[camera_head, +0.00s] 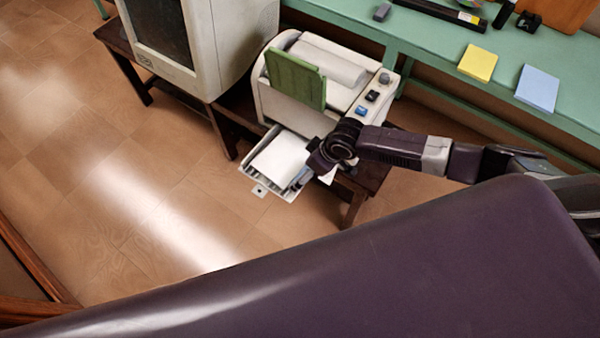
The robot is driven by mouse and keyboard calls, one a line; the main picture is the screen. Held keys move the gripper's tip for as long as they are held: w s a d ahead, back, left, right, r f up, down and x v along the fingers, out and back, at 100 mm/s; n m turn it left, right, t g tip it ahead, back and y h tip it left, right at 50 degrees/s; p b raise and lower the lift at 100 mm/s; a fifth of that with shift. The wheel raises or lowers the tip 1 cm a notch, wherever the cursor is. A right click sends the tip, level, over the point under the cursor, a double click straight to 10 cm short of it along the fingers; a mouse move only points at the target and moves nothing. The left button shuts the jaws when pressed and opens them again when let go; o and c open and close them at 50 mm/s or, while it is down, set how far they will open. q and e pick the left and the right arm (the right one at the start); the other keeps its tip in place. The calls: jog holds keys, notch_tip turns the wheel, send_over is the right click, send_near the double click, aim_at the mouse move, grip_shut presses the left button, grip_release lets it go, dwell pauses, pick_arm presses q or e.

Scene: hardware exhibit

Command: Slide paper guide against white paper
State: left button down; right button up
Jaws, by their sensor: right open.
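The white paper (281,158) lies in the pulled-out light tray (249,166) at the front of the beige printer (272,103). My right gripper (302,178) reaches in from the right and is at the tray's right side, close to the paper's right edge. It is open. The gripper and wrist hide much of that side, so I cannot clearly make out the paper guide or whether the gripper touches it. A small light tab (260,190) with a dark spot sticks out at the tray's front edge. My left gripper is not in view.
The printer stands on a low dark wooden table (372,176), beside a large beige cabinet-like machine (200,45). A green bench (440,45) behind holds yellow notes (478,63) and blue notes (537,88). The wooden floor (130,200) in front of the tray is clear.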

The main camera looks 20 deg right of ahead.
aim_at(299, 174)
jog(key=shift+x, duration=2.8)
jog(key=shift+w, duration=0.1)
jog(key=shift+c, duration=0.6)
